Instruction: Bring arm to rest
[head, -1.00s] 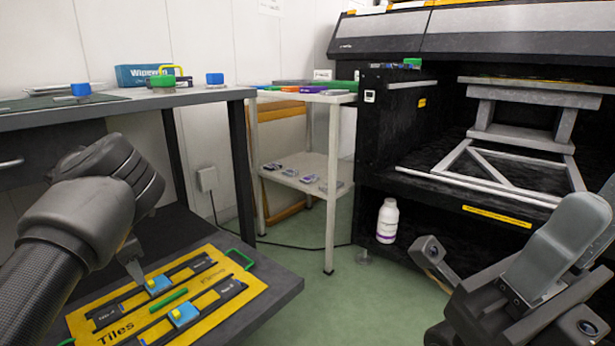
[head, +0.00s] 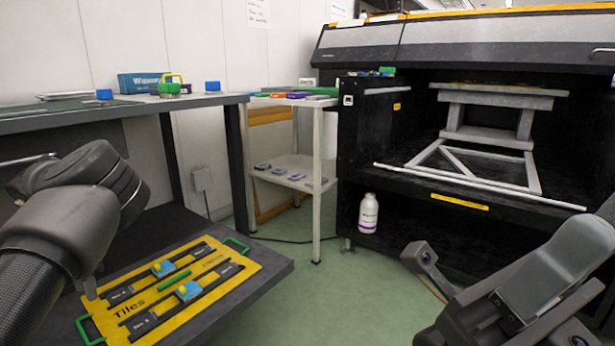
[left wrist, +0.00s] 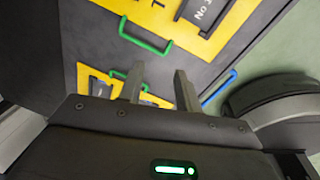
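My left arm (head: 75,215) comes in from the left in the head view, bent low over the near-left side of the yellow "Tiles" board (head: 205,299). Only a tip of my left gripper (head: 90,286) shows there, by the board's left edge. In the left wrist view, the left gripper (left wrist: 160,85) has two fingers apart with nothing between them. Yellow board surfaces and a green handle (left wrist: 145,38) lie beyond the fingers. My right arm (head: 530,285) is folded at the lower right of the head view; I cannot make out its gripper.
The board lies on a dark low surface (head: 270,272). A grey worktable (head: 180,99) stands above at left, a white shelf unit (head: 317,180) in the middle. A white bottle (head: 368,214) stands in the black machine's (head: 360,140) lower bay. Green floor (head: 330,300) is open between.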

